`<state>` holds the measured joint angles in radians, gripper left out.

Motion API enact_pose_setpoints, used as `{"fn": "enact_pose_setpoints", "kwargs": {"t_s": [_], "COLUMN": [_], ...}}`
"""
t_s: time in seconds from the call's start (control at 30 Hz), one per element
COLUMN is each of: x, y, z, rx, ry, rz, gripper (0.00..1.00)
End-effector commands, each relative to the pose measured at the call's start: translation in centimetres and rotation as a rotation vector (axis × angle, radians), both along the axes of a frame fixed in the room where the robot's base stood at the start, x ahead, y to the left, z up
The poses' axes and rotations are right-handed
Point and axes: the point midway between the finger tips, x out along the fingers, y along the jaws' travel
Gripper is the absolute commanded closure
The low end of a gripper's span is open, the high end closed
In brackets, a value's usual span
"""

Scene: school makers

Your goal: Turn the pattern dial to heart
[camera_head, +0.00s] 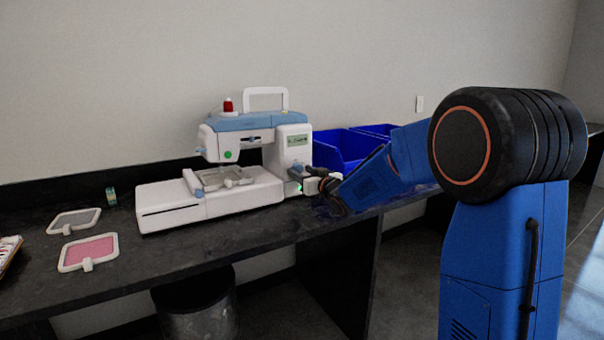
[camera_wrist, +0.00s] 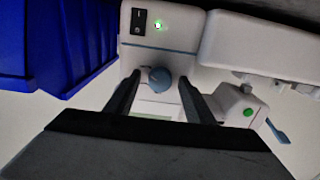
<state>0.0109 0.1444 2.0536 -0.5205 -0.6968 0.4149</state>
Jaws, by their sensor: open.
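The white and light-blue embroidery machine (camera_head: 215,206) stands on the dark worktop. My gripper (camera_head: 312,182) is at the machine's lower right. In the wrist view my gripper (camera_wrist: 159,78) is open, with one finger on each side of the dial. Gaps show between fingers and knob. I cannot read which pattern the dial points to.
A power switch (camera_wrist: 138,21) and a lit green light (camera_wrist: 157,26) are near the dial. Blue bins (camera_head: 345,146) stand behind my arm. A pink-filled hoop (camera_head: 89,252) and a grey hoop (camera_head: 74,221) lie at left. A red thread spool (camera_head: 228,105) tops the machine.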

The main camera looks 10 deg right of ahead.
Motion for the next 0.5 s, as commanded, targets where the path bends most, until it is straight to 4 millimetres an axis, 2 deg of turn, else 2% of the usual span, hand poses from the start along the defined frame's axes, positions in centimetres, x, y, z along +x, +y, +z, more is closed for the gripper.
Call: {"fn": "enact_pose_setpoints", "kwargs": {"t_s": [0.23,0.27,0.4,0.5], "x": [0.08,0.07,0.05,0.06], "y": [0.02,0.02,0.03,0.02], "z": [-0.02,-0.02,-0.02,-0.03], "rx": [0.0,0.0,0.0,0.0], "ry": [0.0,0.0,0.001,0.001], "rz": [0.0,0.0,0.0,0.0], "gripper": [0.51,0.56,0.9,0.92]}}
